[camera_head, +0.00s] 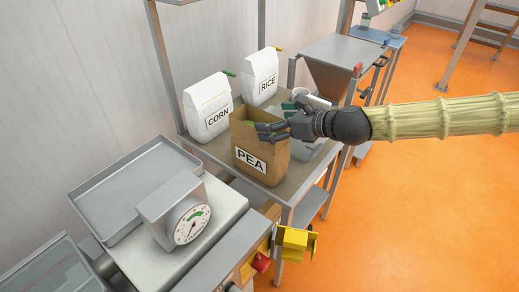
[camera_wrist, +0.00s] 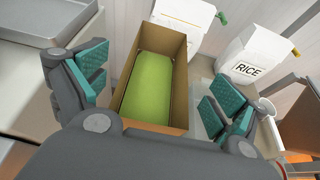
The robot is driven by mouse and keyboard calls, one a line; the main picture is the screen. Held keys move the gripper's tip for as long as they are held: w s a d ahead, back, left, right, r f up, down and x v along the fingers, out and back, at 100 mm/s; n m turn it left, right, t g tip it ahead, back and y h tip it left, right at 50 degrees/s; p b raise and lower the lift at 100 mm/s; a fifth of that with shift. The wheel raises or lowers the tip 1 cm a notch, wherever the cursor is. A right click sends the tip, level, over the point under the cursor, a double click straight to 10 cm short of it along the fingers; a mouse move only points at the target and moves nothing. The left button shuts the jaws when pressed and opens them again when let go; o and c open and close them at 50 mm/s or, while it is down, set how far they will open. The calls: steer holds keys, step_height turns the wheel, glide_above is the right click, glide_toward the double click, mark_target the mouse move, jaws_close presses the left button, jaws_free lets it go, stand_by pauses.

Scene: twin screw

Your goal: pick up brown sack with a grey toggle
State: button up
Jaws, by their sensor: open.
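An open-topped brown sack (camera_head: 262,156) labelled PEA stands upright on the metal table. In the wrist view the brown sack (camera_wrist: 178,47) shows from above with a green fill (camera_wrist: 149,88) inside. I see no grey toggle on it; one may be hidden. My gripper (camera_head: 268,131) is over the sack's top in the head view. In the wrist view my gripper (camera_wrist: 155,85) is open, its teal-padded fingers apart on the left and right of the sack. I cannot tell whether they touch it.
White sacks marked CORN (camera_head: 208,107) and RICE (camera_head: 260,77) stand behind on the same table (camera_head: 292,187). A dial scale (camera_head: 186,222) and a metal tray (camera_head: 135,187) are at left. A hopper (camera_head: 338,65) stands at the back right.

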mark_target(265, 121)
steer(key=shift+p+x, duration=0.3)
steer(key=shift+x, duration=1.35)
steer(key=shift+s, duration=0.1)
steer(key=shift+c, duration=0.4)
steer(key=shift+s+f, duration=0.1)
steer(key=c, duration=1.1)
